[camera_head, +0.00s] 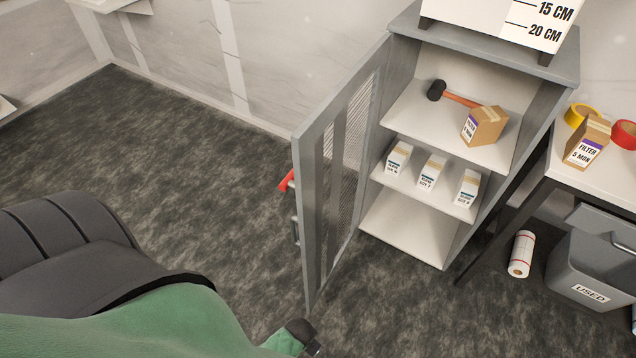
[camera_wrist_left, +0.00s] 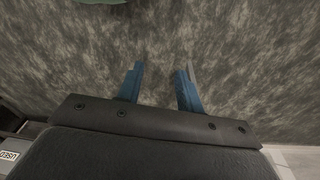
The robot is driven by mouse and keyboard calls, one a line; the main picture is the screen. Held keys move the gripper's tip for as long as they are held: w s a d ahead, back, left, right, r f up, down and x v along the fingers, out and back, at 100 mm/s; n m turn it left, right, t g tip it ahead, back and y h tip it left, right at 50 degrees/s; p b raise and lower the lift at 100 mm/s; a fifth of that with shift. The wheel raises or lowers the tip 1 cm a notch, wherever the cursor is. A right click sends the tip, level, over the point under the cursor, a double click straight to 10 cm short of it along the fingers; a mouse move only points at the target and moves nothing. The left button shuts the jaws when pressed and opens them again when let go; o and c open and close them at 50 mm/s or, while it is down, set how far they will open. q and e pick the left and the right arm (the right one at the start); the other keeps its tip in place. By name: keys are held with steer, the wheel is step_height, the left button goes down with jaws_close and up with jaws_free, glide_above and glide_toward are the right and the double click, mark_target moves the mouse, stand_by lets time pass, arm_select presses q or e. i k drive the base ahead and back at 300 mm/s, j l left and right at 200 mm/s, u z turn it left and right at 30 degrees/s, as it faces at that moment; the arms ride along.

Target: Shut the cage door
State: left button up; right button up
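The cage (camera_head: 490,42) is a grey cabinet with white shelves, its front standing open. Its grey-framed mesh door (camera_head: 312,210) is swung wide, hinged at the cage's left front edge and reaching toward me. A red part (camera_head: 287,180) sticks out from the door's outer face, with a grey handle-like piece just below it. My left gripper (camera_wrist_left: 163,70) shows in the left wrist view with its two blue fingers apart and nothing between them, over dark floor. Its fingers cannot be made out in the head view. My right gripper is not seen.
Inside the cage are a black-headed mallet (camera_head: 458,95), a filter box (camera_head: 485,125) and small white boxes (camera_head: 430,172). A bench (camera_head: 610,180) with tape rolls stands right, a USED bin (camera_head: 590,270) and a paper roll (camera_head: 521,254) below. Floor left of the door is clear.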

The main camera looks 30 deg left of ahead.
mark_target(307, 141)
steer(key=i+j+z, duration=0.1)
steer(key=j+z, duration=0.2)
steer(key=j, duration=0.9)
steer(key=j+z, duration=0.25)
steer(key=j, duration=0.95)
steer(key=k+j, duration=0.2)
steer(key=k, duration=0.15)
steer(key=k+j, duration=0.15)
steer(key=k, duration=0.2)
steer(key=i+j+z, duration=0.05)
